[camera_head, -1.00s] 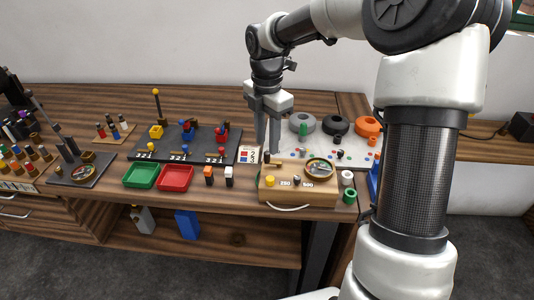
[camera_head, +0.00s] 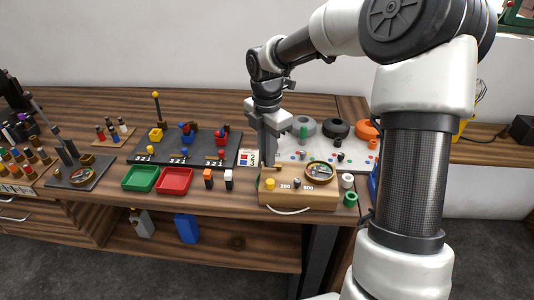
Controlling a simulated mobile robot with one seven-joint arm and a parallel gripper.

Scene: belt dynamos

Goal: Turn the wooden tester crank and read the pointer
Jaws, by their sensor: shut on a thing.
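The wooden tester (camera_head: 315,198) is a light wood box at the front edge of the bench. It has a yellow knob (camera_head: 270,184), a small switch between the marks 250 and 500, and a round gauge (camera_head: 320,172) on top. The gauge's pointer is too small to read. My gripper (camera_head: 269,162) points down over the tester's back left corner and is shut on the crank (camera_head: 272,167), whose handle is mostly hidden between the fingers.
Grey, black and orange rings (camera_head: 336,129) stand behind on a white board. Green and white spools (camera_head: 349,199) stand close on the right.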

